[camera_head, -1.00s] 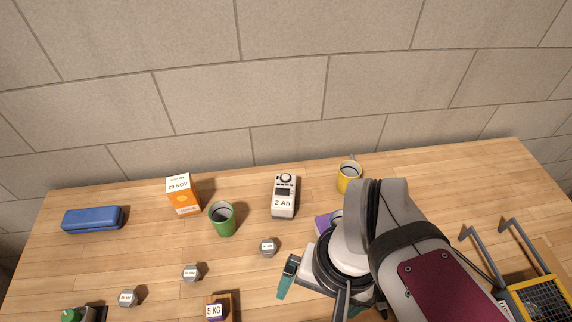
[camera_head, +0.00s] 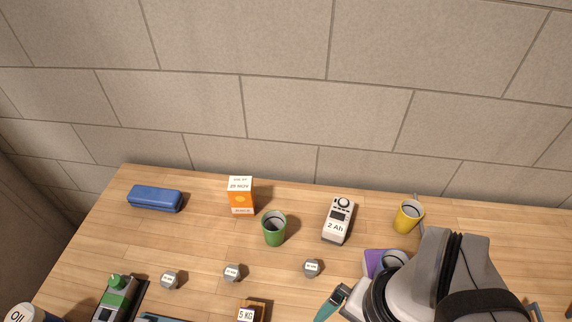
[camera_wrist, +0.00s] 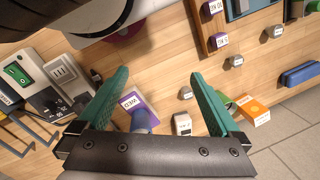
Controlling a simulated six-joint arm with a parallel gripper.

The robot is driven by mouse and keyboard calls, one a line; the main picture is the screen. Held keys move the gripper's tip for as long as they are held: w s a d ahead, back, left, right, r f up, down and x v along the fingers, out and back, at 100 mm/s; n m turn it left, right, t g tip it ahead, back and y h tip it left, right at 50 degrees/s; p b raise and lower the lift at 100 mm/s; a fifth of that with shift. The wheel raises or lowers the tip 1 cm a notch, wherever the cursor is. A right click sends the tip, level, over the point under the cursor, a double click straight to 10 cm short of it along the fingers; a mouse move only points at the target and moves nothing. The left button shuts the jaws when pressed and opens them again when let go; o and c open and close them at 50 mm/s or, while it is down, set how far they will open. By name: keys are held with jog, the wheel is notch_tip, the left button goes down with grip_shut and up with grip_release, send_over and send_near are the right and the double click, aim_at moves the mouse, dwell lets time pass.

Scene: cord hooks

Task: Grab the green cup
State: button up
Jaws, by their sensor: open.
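The green cup (camera_head: 274,229) stands upright on the wooden table, in front of and right of the orange box. In the wrist view only a sliver of the green cup (camera_wrist: 229,103) shows behind the right-hand finger. My gripper (camera_wrist: 160,76) is open, with two teal fingers wide apart and nothing held between them. In the head view one teal finger shows at the bottom, nearer the viewer and to the right of the cup, clear of it. My arm hides the rest of the gripper there.
The orange box (camera_head: 241,196) stands close beside the cup. A white device (camera_head: 338,221) and a yellow cup (camera_head: 408,216) stand to its right. Several grey weights, such as one (camera_head: 312,267), lie in front. A blue case (camera_head: 155,198) lies at left. Bare table surrounds the cup.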

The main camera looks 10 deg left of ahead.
jog(key=n+t+h, duration=0.3)
jog(key=t, duration=0.9)
send_over(278, 223)
jog(key=s, duration=0.2)
jog(key=f, duration=0.8)
jog(key=a+f, duration=0.1)
jog(key=f, duration=0.3)
jog(key=shift+s+f, duration=0.1)
jog(key=shift+f, duration=0.1)
jog(key=shift+s+d+f+h, duration=0.1)
jog(key=shift+d+f+h, duration=0.05)
jog(key=shift+h, duration=0.35)
jog(key=shift+f+t, duration=0.35)
jog(key=shift+t, duration=0.05)
notch_tip(278, 223, down, 6)
jog(key=shift+d, duration=0.1)
jog(key=x, duration=0.3)
jog(key=shift+f, duration=0.1)
jog(key=c, duration=1.3)
